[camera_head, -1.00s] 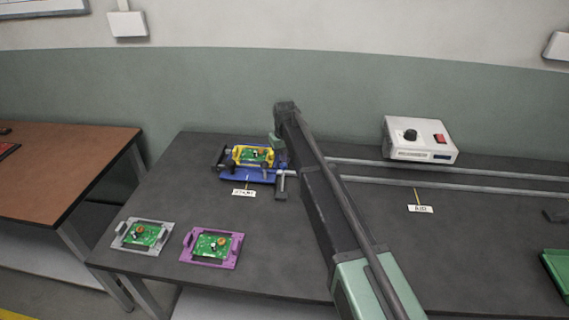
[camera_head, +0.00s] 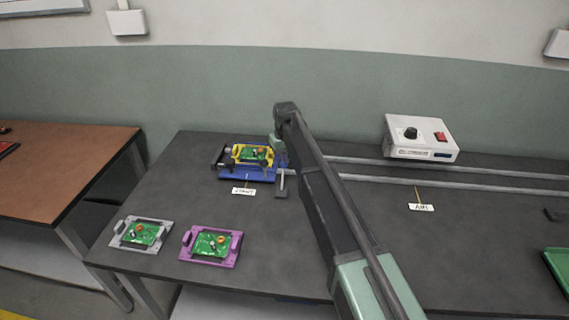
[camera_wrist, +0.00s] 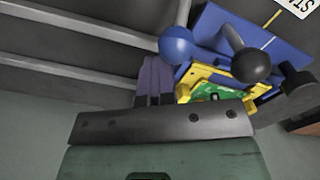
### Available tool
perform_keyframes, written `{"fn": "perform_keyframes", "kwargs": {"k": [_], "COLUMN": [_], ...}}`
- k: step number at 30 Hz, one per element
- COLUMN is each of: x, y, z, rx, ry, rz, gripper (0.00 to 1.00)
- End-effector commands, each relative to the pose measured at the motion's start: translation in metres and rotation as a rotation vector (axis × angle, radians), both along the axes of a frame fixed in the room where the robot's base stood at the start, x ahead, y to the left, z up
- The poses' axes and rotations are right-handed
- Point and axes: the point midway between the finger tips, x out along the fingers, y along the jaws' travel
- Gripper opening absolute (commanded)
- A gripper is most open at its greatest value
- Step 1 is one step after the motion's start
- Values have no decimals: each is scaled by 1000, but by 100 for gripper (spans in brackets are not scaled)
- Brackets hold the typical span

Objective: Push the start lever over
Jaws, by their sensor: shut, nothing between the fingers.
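A blue carriage (camera_head: 255,180) stands behind the start label (camera_head: 243,191) and bears a yellow frame (camera_head: 236,153) with a green circuit board (camera_head: 254,154). In the wrist view a blue ball knob (camera_wrist: 176,45) and a black ball knob (camera_wrist: 252,65) on a grey rod rise at the station; I cannot tell which is the start lever. My gripper (camera_wrist: 153,82) is shut and empty, its fingertips close below and left of the blue knob. Whether they touch it is unclear. In the head view my arm partly hides the station's right side.
Two rails (camera_head: 450,174) run right from the station, past a white control box (camera_head: 421,138) and another label (camera_head: 421,208). A grey tray (camera_head: 119,236) and a purple tray (camera_head: 186,250), each with a board, lie at front left. A green tray (camera_head: 551,262) is at right. The table middle is clear.

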Motion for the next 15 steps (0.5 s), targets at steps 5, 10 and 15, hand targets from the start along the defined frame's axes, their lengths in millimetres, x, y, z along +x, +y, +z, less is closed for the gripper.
{"fn": "perform_keyframes", "kwargs": {"k": [5, 10, 15], "x": [-6, -16, -27], "y": [-1, 0, 0], "z": [-1, -2, -3], "rx": [-2, -2, -1], "ry": [6, 8, 9], "rz": [1, 2, 3], "gripper": [0, 0, 0]}}
